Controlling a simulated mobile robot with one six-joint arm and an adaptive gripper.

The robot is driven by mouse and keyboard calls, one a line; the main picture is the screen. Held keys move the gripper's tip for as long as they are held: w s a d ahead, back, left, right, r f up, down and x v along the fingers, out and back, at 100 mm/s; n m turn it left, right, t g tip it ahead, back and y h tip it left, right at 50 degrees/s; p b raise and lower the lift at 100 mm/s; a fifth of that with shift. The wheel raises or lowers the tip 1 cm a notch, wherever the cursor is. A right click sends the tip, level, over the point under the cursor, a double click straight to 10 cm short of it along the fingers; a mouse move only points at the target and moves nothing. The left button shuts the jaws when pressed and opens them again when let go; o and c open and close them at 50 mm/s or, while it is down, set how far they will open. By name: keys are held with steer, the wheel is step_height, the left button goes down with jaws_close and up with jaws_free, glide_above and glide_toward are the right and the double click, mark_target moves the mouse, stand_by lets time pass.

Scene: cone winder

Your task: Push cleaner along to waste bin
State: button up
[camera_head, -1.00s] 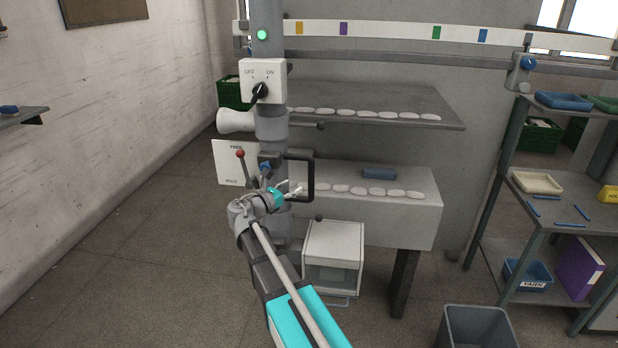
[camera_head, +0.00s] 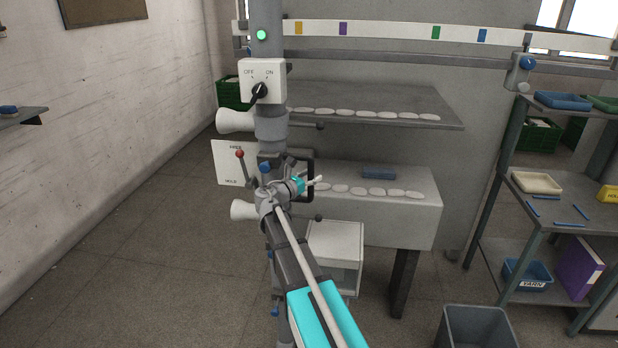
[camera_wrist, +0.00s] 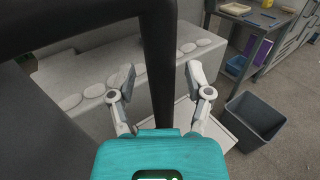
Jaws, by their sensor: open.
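The cleaner is a grey column (camera_head: 268,38) hanging at the overhead rail, with white nozzles, a white OFF/ON switch box (camera_head: 262,80) and a green lamp. Its black handle (camera_head: 311,166) sticks out to the right. A red-knobbed lever (camera_head: 240,154) stands at a FREE/HOLD plate. My gripper (camera_head: 317,182) is open at the handle's lower part. In the wrist view, the handle's black bar (camera_wrist: 158,60) runs between the open fingers (camera_wrist: 160,85); contact cannot be told. The grey waste bin (camera_head: 475,330) stands on the floor at right; it also shows in the wrist view (camera_wrist: 258,112).
The rail (camera_head: 400,57) runs right past coloured marks to a bracket with a blue knob (camera_head: 527,63). The winder's shelves (camera_head: 390,105) hold white pieces behind the column. A white cabinet (camera_head: 336,243) stands below. A shelf rack (camera_head: 538,215) is at right.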

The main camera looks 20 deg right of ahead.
jaws_close()
steer(key=shift+a, duration=0.1)
steer(key=shift+s, duration=0.1)
stand_by(0.3)
